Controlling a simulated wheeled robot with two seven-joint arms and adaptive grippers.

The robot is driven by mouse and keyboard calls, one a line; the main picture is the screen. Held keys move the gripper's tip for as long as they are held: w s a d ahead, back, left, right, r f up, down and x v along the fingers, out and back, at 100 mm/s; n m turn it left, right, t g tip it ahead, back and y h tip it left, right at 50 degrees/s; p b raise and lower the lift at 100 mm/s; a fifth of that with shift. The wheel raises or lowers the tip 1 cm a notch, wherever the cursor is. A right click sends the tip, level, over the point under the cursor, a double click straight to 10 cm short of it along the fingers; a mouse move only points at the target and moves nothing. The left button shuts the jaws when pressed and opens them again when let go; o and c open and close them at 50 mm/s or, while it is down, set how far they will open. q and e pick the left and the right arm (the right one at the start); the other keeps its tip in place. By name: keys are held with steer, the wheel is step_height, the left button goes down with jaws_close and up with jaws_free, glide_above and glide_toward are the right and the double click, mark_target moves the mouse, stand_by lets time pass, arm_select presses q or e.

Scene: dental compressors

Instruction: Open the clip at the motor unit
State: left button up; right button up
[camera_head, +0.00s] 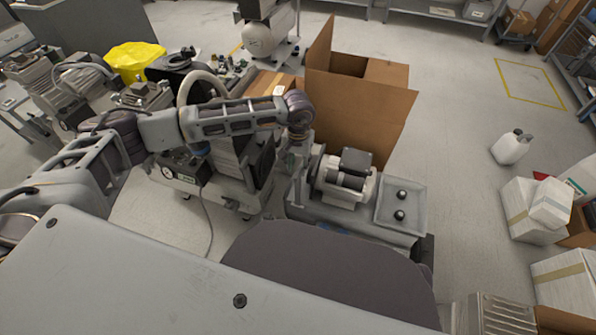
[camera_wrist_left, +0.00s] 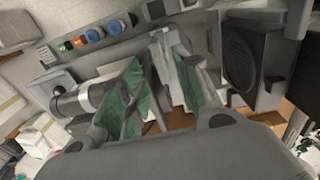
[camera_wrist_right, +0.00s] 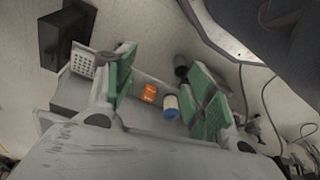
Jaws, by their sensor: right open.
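The motor unit (camera_head: 345,178) is a pale ribbed motor with a dark box on top, on a grey wheeled unit. My left gripper (camera_head: 297,150) reaches down at the left end of the motor. In the left wrist view, its green-padded fingers (camera_wrist_left: 156,72) stand apart beside a pale cylinder (camera_wrist_left: 77,103). A pale grey piece shows near the fingertips; I cannot tell whether it is the clip or whether they grip it. In the right wrist view, my right gripper (camera_wrist_right: 162,85) is open and empty, above a grey panel with an orange switch (camera_wrist_right: 149,93) and a blue-white cylinder (camera_wrist_right: 171,107).
A tall open cardboard box (camera_head: 360,110) stands just behind the motor unit. Another compressor unit (camera_head: 215,175) is under and left of my left arm. A tray with two black knobs (camera_head: 400,205) is right of the motor.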

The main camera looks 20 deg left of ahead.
mark_target(298, 172)
arm_select(q)
steer(key=shift+f, duration=1.95)
jaws_close()
